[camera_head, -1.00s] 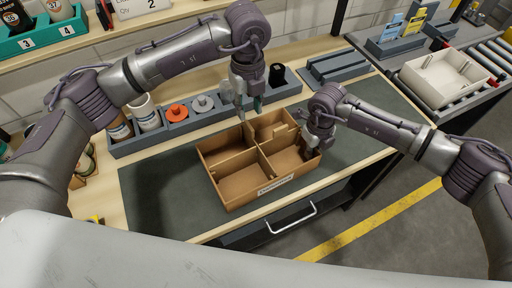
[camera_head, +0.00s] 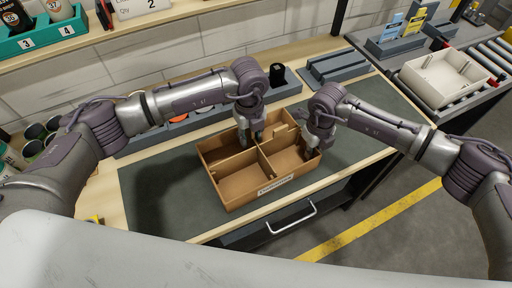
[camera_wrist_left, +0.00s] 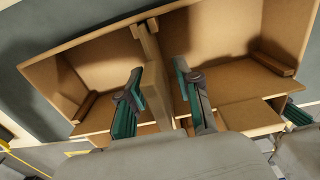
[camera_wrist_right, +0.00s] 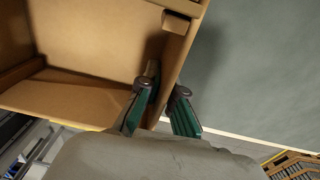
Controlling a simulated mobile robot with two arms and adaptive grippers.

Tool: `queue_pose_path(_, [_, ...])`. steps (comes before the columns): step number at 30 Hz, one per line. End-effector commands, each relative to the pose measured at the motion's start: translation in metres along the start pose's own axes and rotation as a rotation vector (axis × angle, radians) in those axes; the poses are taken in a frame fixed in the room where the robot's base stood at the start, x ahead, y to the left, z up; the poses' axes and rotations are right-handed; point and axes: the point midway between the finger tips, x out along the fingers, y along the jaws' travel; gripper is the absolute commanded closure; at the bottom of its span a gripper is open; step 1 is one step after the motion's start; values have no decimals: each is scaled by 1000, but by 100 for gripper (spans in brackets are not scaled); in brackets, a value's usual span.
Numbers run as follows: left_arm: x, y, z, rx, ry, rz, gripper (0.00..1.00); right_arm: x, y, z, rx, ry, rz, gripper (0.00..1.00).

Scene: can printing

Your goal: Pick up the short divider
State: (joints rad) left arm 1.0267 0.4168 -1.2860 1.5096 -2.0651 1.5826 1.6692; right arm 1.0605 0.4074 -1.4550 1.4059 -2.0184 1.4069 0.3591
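The open brown cardboard box (camera_head: 238,201) on the work mat is split by crossing dividers. The divider running front to back (camera_head: 268,170) shows in the left wrist view (camera_wrist_left: 155,62) between the fingers. Which divider is the short one is hard to tell. My left gripper (camera_head: 256,136) is over the back of the box. In the left wrist view its fingers (camera_wrist_left: 160,78) are apart, on either side of that divider, with gaps beside it. My right gripper (camera_head: 312,152) is at the box's right wall. In the right wrist view its fingers (camera_wrist_right: 164,88) close on that wall (camera_wrist_right: 178,55).
A grey holder (camera_head: 292,88) with a black item stands behind the box. An orange part (camera_head: 178,118) is partly hidden by my left arm. A white bin (camera_head: 440,83) sits at the right. The mat (camera_head: 160,195) is clear left of the box.

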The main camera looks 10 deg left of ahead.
Motion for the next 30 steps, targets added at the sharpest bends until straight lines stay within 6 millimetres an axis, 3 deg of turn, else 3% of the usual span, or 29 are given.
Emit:
queue_pose_path(5, [0, 0, 0, 1, -1, -2, 67, 0, 0, 0, 0, -1, 0, 100])
queue_pose_path(12, [0, 0, 0, 1, 0, -2, 100, 0, 0, 0, 0, -1, 0, 100])
queue_pose_path(23, [-2, -1, 0, 1, -1, -2, 100, 0, 0, 0, 0, -1, 0, 100])
queue_pose_path(26, [-10, -1, 0, 1, -1, -4, 100, 0, 0, 0, 0, -1, 0, 100])
queue_pose_path(30, [-37, -2, 1, 3, -3, -7, 100, 0, 0, 0, 0, -1, 0, 100])
